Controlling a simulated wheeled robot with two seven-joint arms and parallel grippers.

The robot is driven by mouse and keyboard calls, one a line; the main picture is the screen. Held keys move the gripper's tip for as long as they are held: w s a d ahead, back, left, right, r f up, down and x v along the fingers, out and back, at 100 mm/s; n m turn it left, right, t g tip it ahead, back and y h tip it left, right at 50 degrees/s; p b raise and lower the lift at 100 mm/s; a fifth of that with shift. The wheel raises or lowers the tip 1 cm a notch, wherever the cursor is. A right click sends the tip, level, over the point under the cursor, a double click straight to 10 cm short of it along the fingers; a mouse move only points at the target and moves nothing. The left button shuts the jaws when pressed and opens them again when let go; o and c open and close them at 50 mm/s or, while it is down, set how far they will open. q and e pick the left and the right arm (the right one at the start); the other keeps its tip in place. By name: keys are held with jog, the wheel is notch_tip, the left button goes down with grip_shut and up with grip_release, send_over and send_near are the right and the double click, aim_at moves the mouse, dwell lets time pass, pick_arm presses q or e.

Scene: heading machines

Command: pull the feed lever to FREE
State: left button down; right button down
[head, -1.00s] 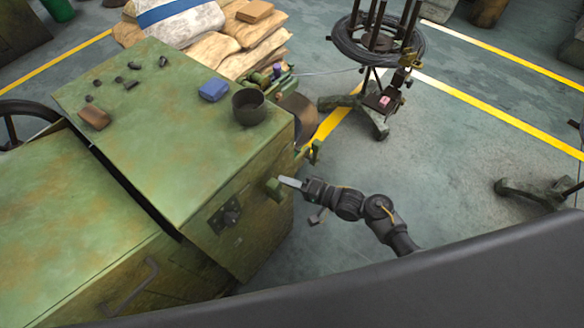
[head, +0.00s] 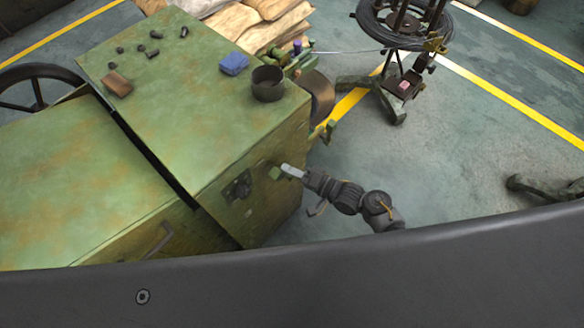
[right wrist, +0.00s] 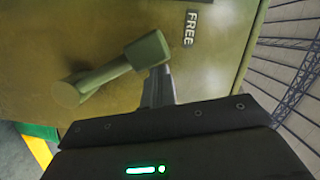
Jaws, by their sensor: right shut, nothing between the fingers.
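The feed lever (right wrist: 110,75) is green, with a round hub and a cylindrical knob, on the green machine's side face. In the right wrist view its knob lies beside the black FREE label (right wrist: 190,28), a small gap apart. In the head view the lever's knob (head: 276,173) shows small at the machine's right side. My right gripper (head: 291,170) is shut with nothing between its fingers. Its fingers (right wrist: 157,86) are right beside the knob and look to touch it, partly overlapping in view. My left gripper is not in view.
The machine's top (head: 200,70) carries a dark cup (head: 268,84), a blue box (head: 234,64) and small parts. A wire coil stand (head: 400,95) is on the floor behind, right. Open floor (head: 440,150) lies right of my right arm. A dark panel fills the bottom.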

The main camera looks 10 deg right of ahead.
jog(key=shift+s+a, duration=0.1)
jog(key=shift+s, duration=0.05)
